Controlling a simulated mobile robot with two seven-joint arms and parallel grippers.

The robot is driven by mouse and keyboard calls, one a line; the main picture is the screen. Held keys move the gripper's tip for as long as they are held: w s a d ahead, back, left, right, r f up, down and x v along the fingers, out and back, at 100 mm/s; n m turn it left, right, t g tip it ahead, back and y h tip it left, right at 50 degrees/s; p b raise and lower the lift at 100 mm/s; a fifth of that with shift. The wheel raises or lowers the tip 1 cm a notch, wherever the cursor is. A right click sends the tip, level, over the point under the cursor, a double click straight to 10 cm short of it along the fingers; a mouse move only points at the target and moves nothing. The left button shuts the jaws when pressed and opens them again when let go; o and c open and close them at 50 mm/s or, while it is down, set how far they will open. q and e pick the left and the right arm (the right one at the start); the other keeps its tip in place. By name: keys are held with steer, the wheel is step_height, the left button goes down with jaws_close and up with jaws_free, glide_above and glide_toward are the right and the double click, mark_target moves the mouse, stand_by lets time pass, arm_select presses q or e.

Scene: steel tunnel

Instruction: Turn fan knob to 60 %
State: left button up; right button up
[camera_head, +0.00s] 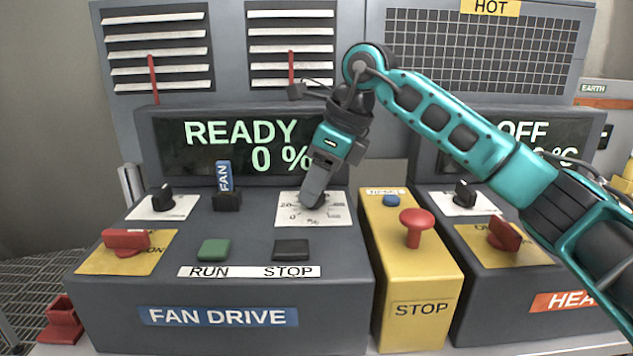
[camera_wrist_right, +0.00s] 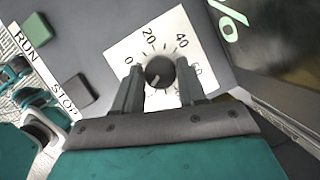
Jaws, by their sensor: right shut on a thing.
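The fan knob (camera_wrist_right: 160,72) is a small round black knob on a white dial plate (camera_head: 338,213) marked with numbers such as 0, 20 and 40. A light mark on the knob points towards the lower left in the right wrist view. My right gripper (camera_head: 311,203) reaches down over the dial and hides the knob in the head view. In the right wrist view its two fingers (camera_wrist_right: 159,84) stand on either side of the knob and are shut on it. The fan display (camera_head: 246,146) reads READY and 0 %. My left gripper is not in view.
Left of the dial are a FAN-tagged black piece (camera_head: 226,201), a black switch (camera_head: 163,200) and a red switch (camera_head: 126,241). Green RUN (camera_head: 213,250) and black STOP (camera_head: 291,250) buttons sit in front. A red mushroom button (camera_head: 414,226) stands on the yellow box to the right.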

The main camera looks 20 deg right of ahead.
steer(key=shift+m+h, duration=0.3)
steer(key=shift+m, duration=0.5)
steer(key=o, duration=1.1)
steer(key=shift+c, duration=0.2)
steer(key=shift+t, duration=0.3)
steer(key=v, duration=1.3)
steer(key=shift+p, duration=0.35)
